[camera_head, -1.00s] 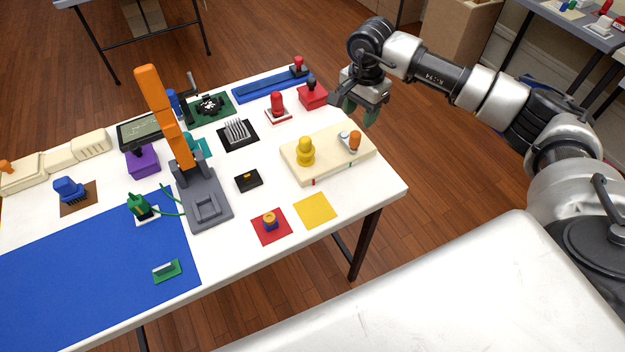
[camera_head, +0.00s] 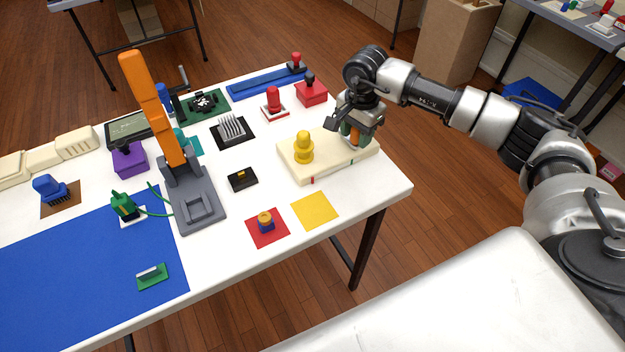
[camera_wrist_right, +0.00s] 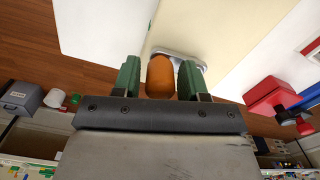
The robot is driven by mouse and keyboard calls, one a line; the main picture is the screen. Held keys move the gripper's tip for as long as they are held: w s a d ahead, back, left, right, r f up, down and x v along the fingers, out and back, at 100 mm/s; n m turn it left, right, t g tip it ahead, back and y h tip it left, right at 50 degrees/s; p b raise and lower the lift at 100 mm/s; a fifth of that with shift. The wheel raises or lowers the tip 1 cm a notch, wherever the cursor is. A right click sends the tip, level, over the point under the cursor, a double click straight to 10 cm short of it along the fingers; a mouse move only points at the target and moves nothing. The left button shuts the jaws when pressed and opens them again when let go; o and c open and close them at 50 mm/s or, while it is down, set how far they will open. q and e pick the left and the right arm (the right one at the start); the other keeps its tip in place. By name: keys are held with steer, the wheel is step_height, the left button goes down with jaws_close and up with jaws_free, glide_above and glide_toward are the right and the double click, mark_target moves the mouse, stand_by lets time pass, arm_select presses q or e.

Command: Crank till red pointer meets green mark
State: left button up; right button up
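A cream block (camera_head: 330,168) lies near the table's right end, with a yellow knob (camera_head: 303,148) standing on its left part. A small red pointer (camera_head: 313,180) shows at its front edge. The thin green mark (camera_head: 351,164) is on the same edge, farther right, apart from the red. The crank's orange handle (camera_head: 355,134) stands at the block's right end; its metal arm (camera_wrist_right: 180,55) shows in the right wrist view. My right gripper (camera_head: 355,136) is over the handle, its green fingers (camera_wrist_right: 160,78) on either side with narrow gaps. My left gripper is out of view.
A red box (camera_head: 311,94) and a red stamp-like piece (camera_head: 273,103) stand behind the block. A yellow square (camera_head: 314,210) lies in front of it. A grey press with an orange lever (camera_head: 150,95) stands to the left.

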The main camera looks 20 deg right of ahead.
steer(key=c, duration=0.7)
steer(key=shift+w+d+b, duration=0.25)
steer(key=shift+d+b, duration=0.05)
steer(key=shift+d, duration=0.35)
steer(key=shift+w+d+b, duration=0.25)
steer(key=shift+d, duration=0.35)
steer(key=shift+w+d+f+b, duration=0.1)
steer(key=shift+w+d+b, duration=0.4)
steer(key=shift+w, duration=0.25)
steer(key=shift+w+d, duration=0.2)
steer(key=shift+w, duration=0.2)
